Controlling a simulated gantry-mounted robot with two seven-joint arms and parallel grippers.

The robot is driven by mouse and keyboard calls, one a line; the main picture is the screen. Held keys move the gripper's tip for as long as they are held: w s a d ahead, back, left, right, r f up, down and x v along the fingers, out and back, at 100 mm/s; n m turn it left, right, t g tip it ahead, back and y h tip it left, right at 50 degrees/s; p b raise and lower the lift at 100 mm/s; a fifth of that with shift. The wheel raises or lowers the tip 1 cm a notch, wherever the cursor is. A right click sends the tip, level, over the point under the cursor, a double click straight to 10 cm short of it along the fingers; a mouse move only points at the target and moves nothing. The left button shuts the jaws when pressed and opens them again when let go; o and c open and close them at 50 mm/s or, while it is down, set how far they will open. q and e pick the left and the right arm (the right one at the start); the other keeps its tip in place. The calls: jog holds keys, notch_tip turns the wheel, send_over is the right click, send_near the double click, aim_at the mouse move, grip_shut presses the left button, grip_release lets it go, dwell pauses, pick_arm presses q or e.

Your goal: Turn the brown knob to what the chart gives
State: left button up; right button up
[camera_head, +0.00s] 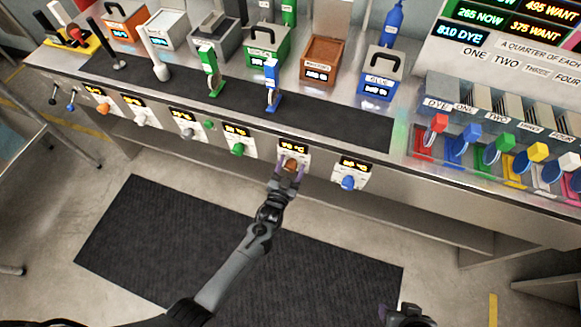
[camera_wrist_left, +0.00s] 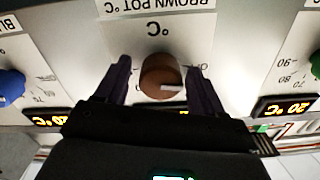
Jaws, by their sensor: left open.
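The brown knob (camera_head: 291,164) is on the front panel of the bench, below a small lit display (camera_head: 293,148) whose digits I cannot read surely. In the left wrist view the brown knob (camera_wrist_left: 161,77) shows upside down under a "BROWN POT °C" label (camera_wrist_left: 158,8), with a pale pointer mark on it. My left gripper (camera_head: 287,172) is at the knob; in the wrist view its two fingers (camera_wrist_left: 160,82) stand open on either side, with gaps to the knob. My right gripper (camera_head: 405,316) shows only partly at the bottom edge. The chart (camera_head: 505,30) is at the upper right, cut by the frame.
A green knob (camera_head: 238,149) and a blue knob (camera_head: 348,183) flank the brown one. Lidded pots, including an open brown pot (camera_head: 323,60), stand on the bench. Coloured levers (camera_head: 471,131) are at the right. The dark floor mat (camera_head: 150,245) is clear.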

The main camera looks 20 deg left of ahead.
pick_arm(q)
jog(key=shift+c, duration=0.2)
jog(key=c, duration=1)
